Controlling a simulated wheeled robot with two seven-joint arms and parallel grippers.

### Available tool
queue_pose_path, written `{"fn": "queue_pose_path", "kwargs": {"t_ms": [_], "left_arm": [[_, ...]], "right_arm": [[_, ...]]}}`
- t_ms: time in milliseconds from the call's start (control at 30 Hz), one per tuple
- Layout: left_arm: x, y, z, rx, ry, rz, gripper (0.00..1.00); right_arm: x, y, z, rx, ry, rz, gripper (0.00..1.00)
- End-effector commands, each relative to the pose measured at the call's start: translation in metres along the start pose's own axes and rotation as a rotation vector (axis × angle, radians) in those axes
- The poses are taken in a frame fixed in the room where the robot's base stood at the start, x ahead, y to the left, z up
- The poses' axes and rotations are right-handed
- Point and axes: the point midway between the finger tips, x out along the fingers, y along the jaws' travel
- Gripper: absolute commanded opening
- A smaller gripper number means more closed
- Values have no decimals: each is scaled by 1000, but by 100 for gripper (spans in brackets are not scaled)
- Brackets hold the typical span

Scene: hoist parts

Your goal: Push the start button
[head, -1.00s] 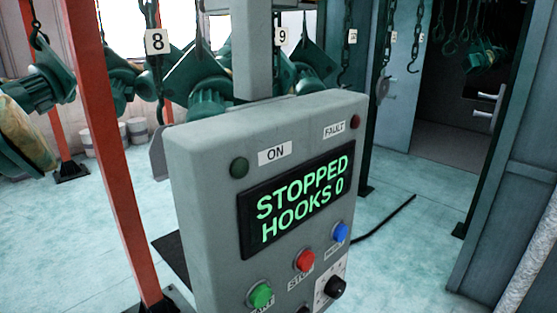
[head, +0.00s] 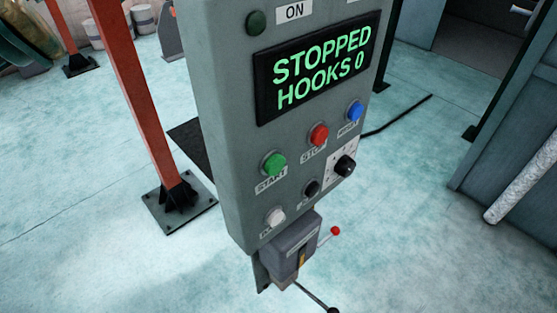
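The green start button (head: 274,164) is on the front of the grey control panel (head: 228,130), at its left side, above a label reading START. The display (head: 318,68) above it reads STOPPED, HOOKS 0. A red stop button (head: 319,135) and a blue reset button (head: 355,110) sit to its right. A dark green ON lamp (head: 256,22) is at the upper left and looks unlit. Neither of my grippers is in view.
Below are a white button (head: 276,217), a black button (head: 311,188) and a black rotary knob (head: 345,166). A box with a red-tipped lever (head: 291,245) hangs under the panel. An orange post (head: 133,90) stands at left. Open floor lies around.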

Motion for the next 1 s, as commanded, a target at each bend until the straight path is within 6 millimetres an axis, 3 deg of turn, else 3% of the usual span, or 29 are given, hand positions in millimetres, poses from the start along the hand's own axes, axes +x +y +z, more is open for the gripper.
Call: {"fn": "queue_pose_path", "kwargs": {"t_ms": [367, 500, 533, 1000], "left_arm": [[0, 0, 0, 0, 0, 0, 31], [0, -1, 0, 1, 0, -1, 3], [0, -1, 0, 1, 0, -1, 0], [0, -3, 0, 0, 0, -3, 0]], "right_arm": [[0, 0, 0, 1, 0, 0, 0], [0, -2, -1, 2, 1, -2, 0], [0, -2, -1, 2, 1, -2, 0], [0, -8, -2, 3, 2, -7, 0]]}}
